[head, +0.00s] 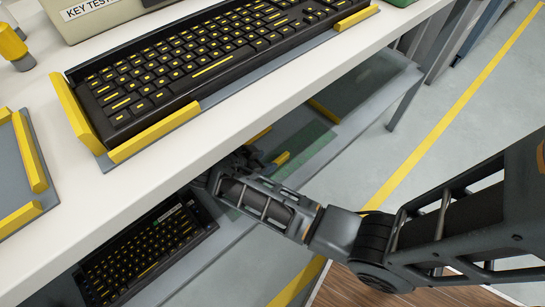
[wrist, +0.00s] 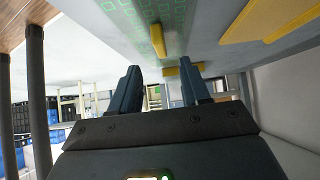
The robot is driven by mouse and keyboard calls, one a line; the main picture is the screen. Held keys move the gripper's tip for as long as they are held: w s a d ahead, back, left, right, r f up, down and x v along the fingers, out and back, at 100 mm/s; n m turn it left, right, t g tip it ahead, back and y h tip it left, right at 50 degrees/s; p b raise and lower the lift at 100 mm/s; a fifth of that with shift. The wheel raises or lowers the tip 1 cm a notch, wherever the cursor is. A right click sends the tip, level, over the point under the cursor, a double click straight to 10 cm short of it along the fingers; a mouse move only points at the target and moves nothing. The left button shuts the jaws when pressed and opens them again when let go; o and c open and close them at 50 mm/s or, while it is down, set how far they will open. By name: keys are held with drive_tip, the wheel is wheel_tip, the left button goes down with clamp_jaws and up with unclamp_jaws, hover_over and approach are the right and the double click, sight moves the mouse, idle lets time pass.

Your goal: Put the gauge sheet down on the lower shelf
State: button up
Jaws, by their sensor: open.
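The gauge sheet (head: 308,145) shows in the head view as a greenish see-through sheet on the lower shelf (head: 372,100), partly hidden by the upper table edge. In the wrist view the sheet (wrist: 140,12), with its green key outlines, lies along the top of the picture against the grey shelf surface. My gripper (wrist: 160,80) is open, with nothing between its two fingers, close to the sheet but apart from it. In the head view my gripper reaches in under the upper tabletop, and its fingertips are hidden or too dark to make out.
Yellow stops (head: 323,111) stand near the sheet; one yellow stop (wrist: 157,40) also shows in the wrist view. A black keyboard (head: 145,260) lies on the lower shelf at left. Another keyboard (head: 200,65) sits in a yellow-cornered holder on the white upper tabletop (head: 130,190), which overhangs my arm.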

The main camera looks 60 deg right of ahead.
drive_tip(key=v, duration=0.4)
drive_tip(key=shift+w+a+r, duration=0.1)
drive_tip(key=shift+a+r, duration=0.2)
drive_tip(key=s+a+f+n+t+y, duration=0.1)
drive_tip(key=s+f+n, duration=0.1)
drive_tip(key=s+a+f+n+t+y, duration=0.1)
drive_tip(key=s+a+f+n+t, duration=0.1)
drive_tip(key=s+a+f+n+t+y, duration=0.1)
drive_tip(key=s+a+f+n, duration=0.1)
drive_tip(key=s+f, duration=0.1)
drive_tip(key=shift+s+a+n, duration=0.1)
drive_tip(key=shift+a+n, duration=0.15)
drive_tip(key=shift+n, duration=0.15)
drive_tip(key=s+a+r+n+t+y, duration=0.55)
drive_tip(key=s+n+t, duration=0.2)
drive_tip(key=s, duration=0.35)
drive_tip(key=s+d+r+n+t, duration=0.1)
drive_tip(key=s+r+n+t, duration=0.2)
drive_tip(key=r, duration=0.8)
drive_tip(key=s+r+n+t, duration=0.3)
drive_tip(key=s+r+n, duration=0.1)
drive_tip(key=r, duration=0.8)
drive_tip(key=shift+d, duration=0.4)
